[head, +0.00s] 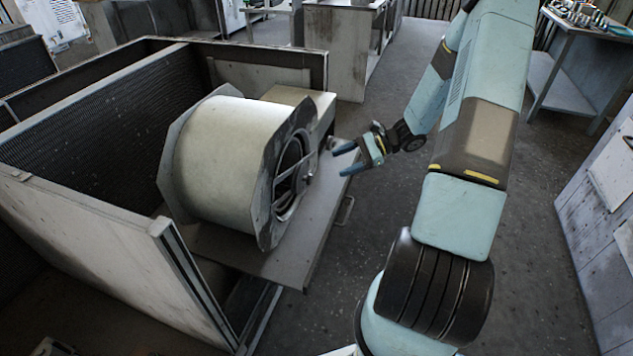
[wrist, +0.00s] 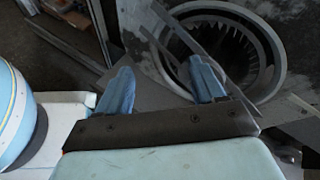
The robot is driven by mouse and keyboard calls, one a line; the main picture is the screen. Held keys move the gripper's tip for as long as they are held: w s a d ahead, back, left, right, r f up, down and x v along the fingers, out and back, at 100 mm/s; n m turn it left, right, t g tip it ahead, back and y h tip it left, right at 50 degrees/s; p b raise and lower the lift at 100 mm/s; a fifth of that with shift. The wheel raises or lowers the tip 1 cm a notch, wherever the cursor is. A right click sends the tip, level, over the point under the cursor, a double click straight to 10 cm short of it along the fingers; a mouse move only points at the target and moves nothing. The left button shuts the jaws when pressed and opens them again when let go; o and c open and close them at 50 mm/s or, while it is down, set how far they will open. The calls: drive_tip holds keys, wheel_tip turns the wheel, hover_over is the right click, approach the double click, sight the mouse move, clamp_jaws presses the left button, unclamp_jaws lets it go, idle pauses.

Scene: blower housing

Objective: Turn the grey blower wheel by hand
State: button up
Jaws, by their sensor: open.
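The blower housing (head: 222,158) is a pale drum between two grey plates, standing in an open metal cabinet. The grey blower wheel (head: 287,180) sits inside its round side opening, partly hidden by a bracket across it. In the wrist view the finned wheel (wrist: 222,52) shows inside the ring at the upper right. My gripper (head: 343,160) is open and empty, with blue fingers pointing left toward the opening, apart from the housing in the head view. In the wrist view my gripper (wrist: 160,85) has its fingers spread, the right one overlapping the lower left of the opening.
The cabinet (head: 95,215) surrounds the housing, with a pulled-out shelf (head: 275,262) and handle beneath it. Bracket bars (wrist: 180,35) cross the wheel opening. A workbench (head: 560,85) stands at the upper right and a panelled unit (head: 600,205) at the right. The floor between is clear.

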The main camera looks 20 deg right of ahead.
sight(311, 180)
drive_tip(key=w+d+f+m+t+y, duration=0.1)
drive_tip(key=d+f+m+t, duration=0.3)
drive_tip(key=f, duration=0.4)
drive_tip(key=w+d+f+m+t, duration=0.1)
drive_tip(key=f+m+t, duration=0.45)
drive_tip(key=f, duration=0.25)
drive_tip(key=shift+m+g, duration=0.35)
drive_tip(key=x, duration=1.3)
drive_tip(key=shift+w+a+r, duration=0.3)
drive_tip(key=shift+c, duration=0.2)
clamp_jaws()
